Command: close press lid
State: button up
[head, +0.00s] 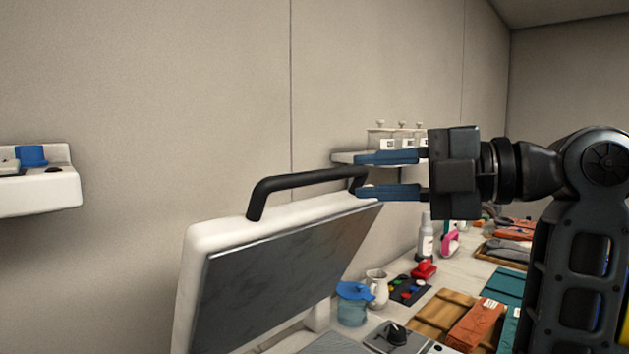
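The press lid (290,270) stands open and tilted up in the head view, white with a dark grey plate on its inner face. A black bar handle (305,181) runs along its upper edge. My gripper (362,175) is to the right of the lid, with its blue fingers spread apart and pointing left. The fingertips are at the far right end of the handle, one above and one below that end in the picture. I cannot tell whether they touch it. Part of the press's lower plate (335,345) shows at the bottom edge.
A counter on the right holds a blue-lidded jar (352,304), a white pitcher (377,287), a white bottle (425,240), a dark tray of colored pieces (409,288) and folded cloths (475,325). Wall shelves hold canisters (381,138) behind my gripper and a blue item (32,155) at left.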

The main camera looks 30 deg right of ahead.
aim_at(326, 178)
jog(key=shift+p+x, duration=0.85)
jog(key=shift+x, duration=3)
jog(key=shift+r, duration=0.1)
grip_shut()
